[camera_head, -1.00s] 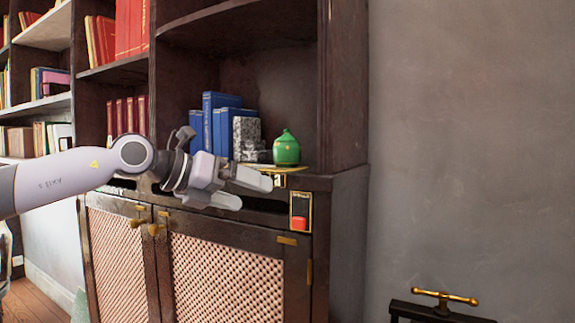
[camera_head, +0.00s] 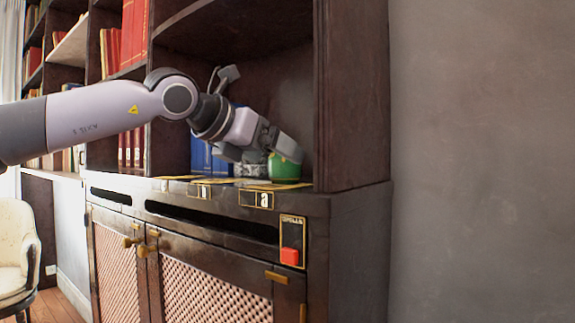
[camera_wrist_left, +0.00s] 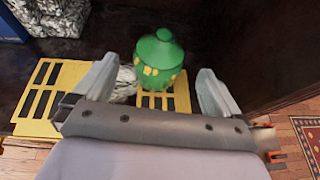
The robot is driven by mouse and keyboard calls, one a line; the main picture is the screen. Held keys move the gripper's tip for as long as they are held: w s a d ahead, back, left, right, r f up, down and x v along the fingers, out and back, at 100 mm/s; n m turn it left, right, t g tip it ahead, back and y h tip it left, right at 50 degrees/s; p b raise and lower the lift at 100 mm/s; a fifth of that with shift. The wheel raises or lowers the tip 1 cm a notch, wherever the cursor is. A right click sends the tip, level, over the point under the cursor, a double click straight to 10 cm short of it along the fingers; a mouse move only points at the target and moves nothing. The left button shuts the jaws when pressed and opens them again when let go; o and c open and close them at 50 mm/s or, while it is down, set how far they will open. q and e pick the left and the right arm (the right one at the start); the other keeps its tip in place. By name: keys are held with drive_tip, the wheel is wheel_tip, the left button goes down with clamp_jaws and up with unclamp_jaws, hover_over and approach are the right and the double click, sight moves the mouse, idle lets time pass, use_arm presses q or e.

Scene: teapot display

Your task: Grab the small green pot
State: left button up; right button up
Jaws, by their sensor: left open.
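The small green pot (camera_head: 284,168) stands on the cabinet shelf near its right end, partly hidden behind my left gripper in the head view. In the left wrist view the pot (camera_wrist_left: 159,60) is upright, with a lidded top and yellow marks, on a yellow-and-black slatted plate (camera_wrist_left: 178,101). My left gripper (camera_head: 275,151) is open. In the left wrist view its two fingers (camera_wrist_left: 155,88) point toward the pot, one to each side of its lower part. I cannot tell whether they touch it. My right gripper is not in view.
A grey mottled stone-like block (camera_wrist_left: 57,14) and blue books (camera_head: 208,160) stand left of the pot. Another slatted plate (camera_wrist_left: 45,100) lies to the left. The shelf's right side wall (camera_head: 352,100) is close to the pot. A red button (camera_head: 291,256) is on the cabinet front.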

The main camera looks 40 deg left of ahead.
sight(285, 162)
use_arm(q)
drive_tip(key=shift+p+x, duration=0.35)
drive_tip(key=shift+x, duration=2.1)
drive_tip(key=shift+a+f, duration=0.1)
drive_tip(key=c, duration=1.2)
